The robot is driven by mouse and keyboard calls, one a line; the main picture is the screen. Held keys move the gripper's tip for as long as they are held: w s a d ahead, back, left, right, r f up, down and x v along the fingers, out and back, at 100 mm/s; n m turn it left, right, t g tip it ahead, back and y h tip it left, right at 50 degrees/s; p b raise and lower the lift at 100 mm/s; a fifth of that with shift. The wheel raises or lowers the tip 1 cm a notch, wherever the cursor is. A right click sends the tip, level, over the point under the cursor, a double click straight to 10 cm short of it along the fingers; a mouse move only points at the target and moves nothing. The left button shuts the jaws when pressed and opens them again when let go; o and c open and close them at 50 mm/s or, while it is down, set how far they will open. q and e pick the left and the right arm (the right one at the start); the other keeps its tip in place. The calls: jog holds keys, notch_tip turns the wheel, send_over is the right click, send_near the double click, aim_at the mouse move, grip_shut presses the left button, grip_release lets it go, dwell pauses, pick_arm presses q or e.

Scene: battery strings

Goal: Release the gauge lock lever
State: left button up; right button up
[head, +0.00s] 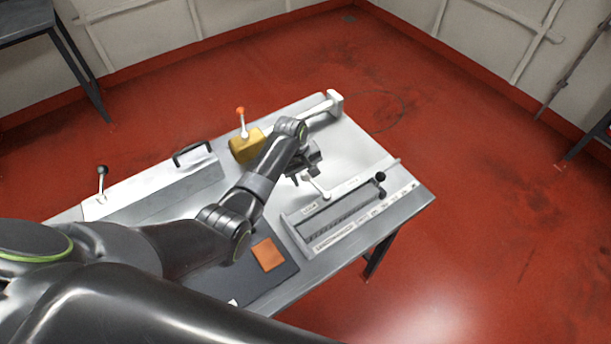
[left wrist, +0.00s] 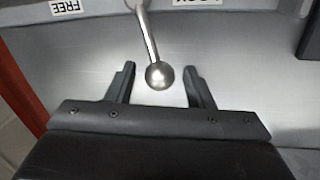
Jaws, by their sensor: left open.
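The gauge lock lever (left wrist: 148,35) is a thin metal rod with a round ball knob (left wrist: 159,76) in the left wrist view. Its pivot is at the top edge, between an upside-down FREE label (left wrist: 66,7) and a partly cut-off LOCK label (left wrist: 197,2). My left gripper (left wrist: 160,68) is open, with one finger on each side of the knob and a visible gap to both. In the head view my left gripper (head: 306,165) is over the bench by the small lever (head: 318,187). My right gripper is out of view.
The lever belongs to a long gauge (head: 350,218) with a dark knob on the metal bench (head: 415,192). A yellow block (head: 243,148) with an orange-tipped lever stands behind my arm. An orange pad (head: 267,254) lies on a dark mat. A black-knobbed lever (head: 102,178) stands at left.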

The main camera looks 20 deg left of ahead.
pick_arm(q)
jog(key=shift+w+d+f, duration=0.1)
jog(key=shift+f, duration=0.55)
grip_shut()
